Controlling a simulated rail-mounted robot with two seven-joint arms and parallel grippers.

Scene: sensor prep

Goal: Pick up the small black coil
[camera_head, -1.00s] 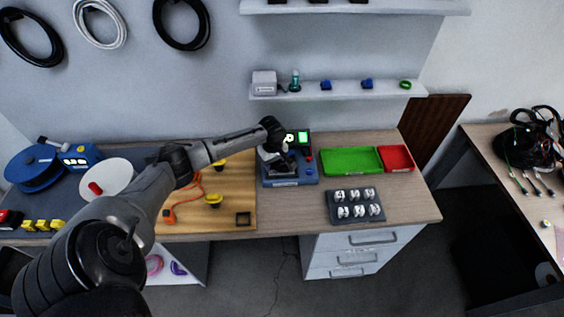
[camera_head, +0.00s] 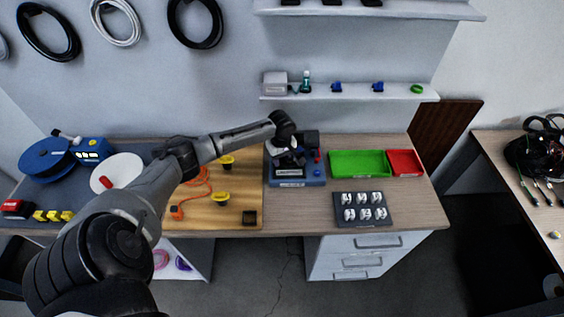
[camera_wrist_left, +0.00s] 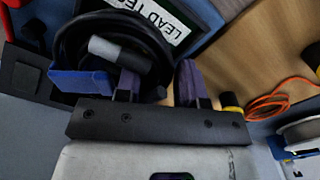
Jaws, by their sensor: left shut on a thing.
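The small black coil (camera_wrist_left: 72,45) shows in the left wrist view as thick black loops, with a grey cylinder and a blue block beside it. My left gripper (camera_wrist_left: 158,82) is shut on the coil's near side, its two dark fingers on either side of the strand. In the head view, my left gripper (camera_head: 288,156) is over the blue-based lead tester (camera_head: 314,180), and the arm and wrist hide most of the coil there. The tester's label panel (camera_wrist_left: 168,20) lies just beyond the coil in the wrist view. My right gripper is not in view.
To the right are a green bin (camera_head: 360,163), a red bin (camera_head: 405,162) and a dark tray (camera_head: 345,216) of white parts. An orange cable (camera_head: 202,190) lies on the wooden mat (camera_head: 225,222) at left. A shelf (camera_head: 350,96) is above.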

